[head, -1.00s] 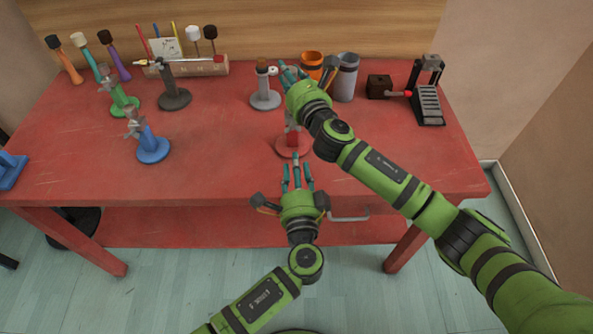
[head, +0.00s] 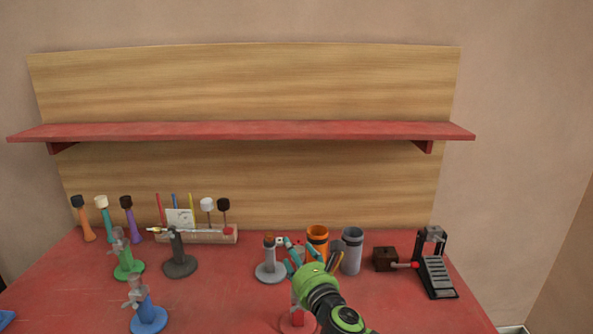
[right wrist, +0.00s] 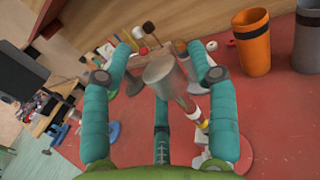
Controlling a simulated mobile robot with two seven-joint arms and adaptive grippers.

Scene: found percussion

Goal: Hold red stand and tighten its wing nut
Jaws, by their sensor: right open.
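The red stand (head: 298,323) is at the bottom edge of the head view, its round base partly cut off and its upper part hidden behind my right gripper (head: 292,253). My right gripper is open at the top of the stand. In the right wrist view, its teal fingers are spread around a grey metal piece (right wrist: 163,75), with gaps between them and it. I cannot tell whether this piece is the wing nut or another part of the stand's top. My left gripper is out of view.
A grey stand (head: 270,272), an orange cup (head: 317,240) and a grey cup (head: 352,252) stand close by. A blue stand (head: 147,318), green stand (head: 128,268) and dark stand (head: 179,265) are to the left. A pedal (head: 437,277) is at right. A red shelf (head: 240,131) hangs above.

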